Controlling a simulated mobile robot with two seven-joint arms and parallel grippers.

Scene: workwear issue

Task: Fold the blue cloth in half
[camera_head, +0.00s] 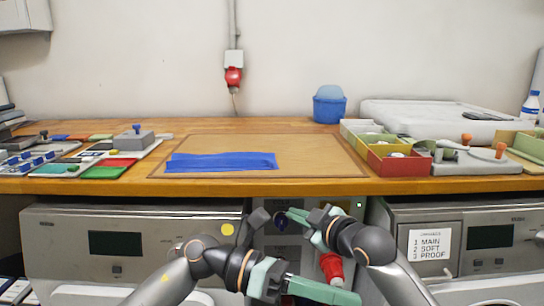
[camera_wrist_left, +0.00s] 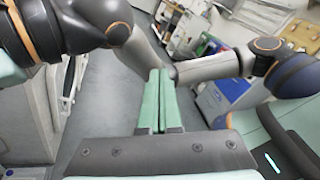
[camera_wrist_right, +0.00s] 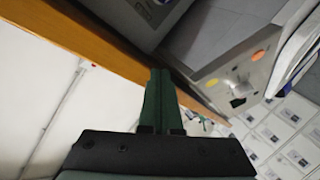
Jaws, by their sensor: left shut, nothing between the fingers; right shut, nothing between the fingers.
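The blue cloth (camera_head: 220,162) lies as a long, low strip on the left front part of a brown board (camera_head: 320,155) on the bench. Its edges are slightly uneven, and I cannot tell how many layers it has. My left gripper (camera_head: 357,298) is shut and empty, low in front of the bench and well below the cloth; its closed fingers also show in the left wrist view (camera_wrist_left: 160,72). My right gripper (camera_head: 288,213) is shut and empty below the bench's front edge; its fingers show together in the right wrist view (camera_wrist_right: 160,72). Neither touches the cloth.
Red and yellow bins (camera_head: 398,163) stand right of the board, with a blue bucket (camera_head: 329,108) behind. Coloured plates (camera_head: 107,172) and a grey block (camera_head: 127,141) lie to the left. The board's right half is clear. The wooden bench edge (camera_head: 250,187) overhangs the machines below.

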